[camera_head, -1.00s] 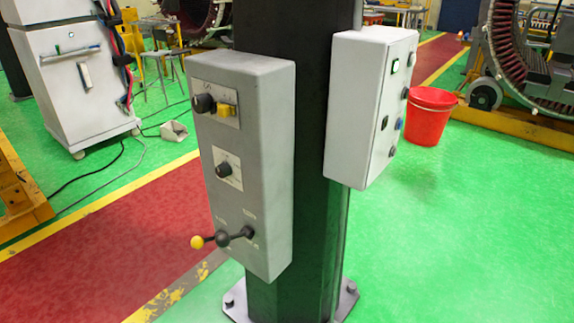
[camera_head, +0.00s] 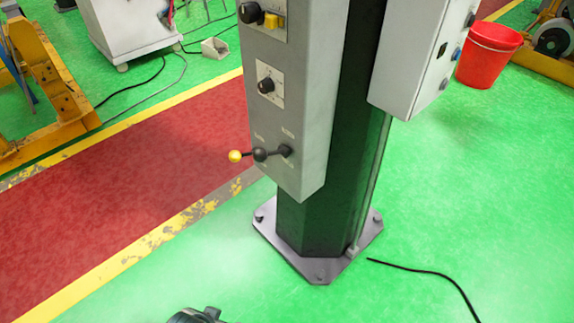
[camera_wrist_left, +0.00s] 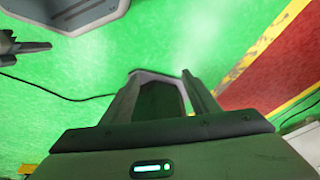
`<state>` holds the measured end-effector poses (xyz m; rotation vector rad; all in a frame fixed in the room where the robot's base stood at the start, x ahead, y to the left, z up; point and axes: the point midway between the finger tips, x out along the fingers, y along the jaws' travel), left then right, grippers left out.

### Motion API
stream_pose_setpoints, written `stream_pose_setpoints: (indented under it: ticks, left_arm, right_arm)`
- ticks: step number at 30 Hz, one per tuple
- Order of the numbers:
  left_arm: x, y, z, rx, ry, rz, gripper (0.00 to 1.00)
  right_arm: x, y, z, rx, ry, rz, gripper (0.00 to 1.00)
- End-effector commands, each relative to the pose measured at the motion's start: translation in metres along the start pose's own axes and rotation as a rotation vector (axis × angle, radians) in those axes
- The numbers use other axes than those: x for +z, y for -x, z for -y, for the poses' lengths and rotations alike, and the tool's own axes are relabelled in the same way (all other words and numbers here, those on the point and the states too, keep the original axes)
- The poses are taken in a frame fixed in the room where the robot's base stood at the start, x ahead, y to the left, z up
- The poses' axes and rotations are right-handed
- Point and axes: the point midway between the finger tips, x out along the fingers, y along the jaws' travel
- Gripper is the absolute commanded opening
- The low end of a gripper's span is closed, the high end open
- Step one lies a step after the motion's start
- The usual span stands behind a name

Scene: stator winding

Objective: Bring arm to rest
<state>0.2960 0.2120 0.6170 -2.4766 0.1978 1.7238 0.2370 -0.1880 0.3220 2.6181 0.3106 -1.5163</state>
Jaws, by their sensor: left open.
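My left gripper (camera_wrist_left: 160,78) shows in the left wrist view with its two fingers apart. I see nothing held between them. A dark shape with a pale grey rim lies beyond the fingers, partly hidden by them; I cannot tell what it is. In the head view only a small dark piece, probably part of my arm, shows at the bottom edge.
A red bucket (camera_head: 487,60) and a black cable (camera_head: 425,271) lie right. Green floor (camera_head: 480,190) is open there.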

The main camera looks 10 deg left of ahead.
Motion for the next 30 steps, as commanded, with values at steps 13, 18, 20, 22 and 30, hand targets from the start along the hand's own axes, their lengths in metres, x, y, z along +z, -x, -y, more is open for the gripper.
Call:
stream_pose_setpoints:
  ticks: [13, 18, 20, 22, 30]
  left_arm:
    - [0.047, -0.156, -0.020, 0.026, -0.012, -0.071, 0.55]
    - [0.079, -0.202, -0.029, 0.036, -0.018, -0.103, 0.55]
    - [0.092, -0.216, -0.031, 0.040, -0.021, -0.114, 0.55]
    - [0.107, -0.229, -0.034, 0.044, -0.024, -0.127, 0.55]
    - [0.145, -0.255, -0.040, 0.054, -0.031, -0.164, 0.55]
  right_arm:
    - [0.000, 0.000, 0.000, 0.000, 0.000, 0.001, 0.00]
    - [0.000, 0.000, 0.000, 0.000, 0.000, 0.001, 0.00]
    - [0.000, 0.000, 0.000, 0.000, 0.000, 0.001, 0.00]
    - [0.000, 0.000, 0.000, 0.000, 0.000, 0.000, 0.00]
    - [0.000, 0.000, 0.000, 0.000, 0.000, 0.000, 0.00]
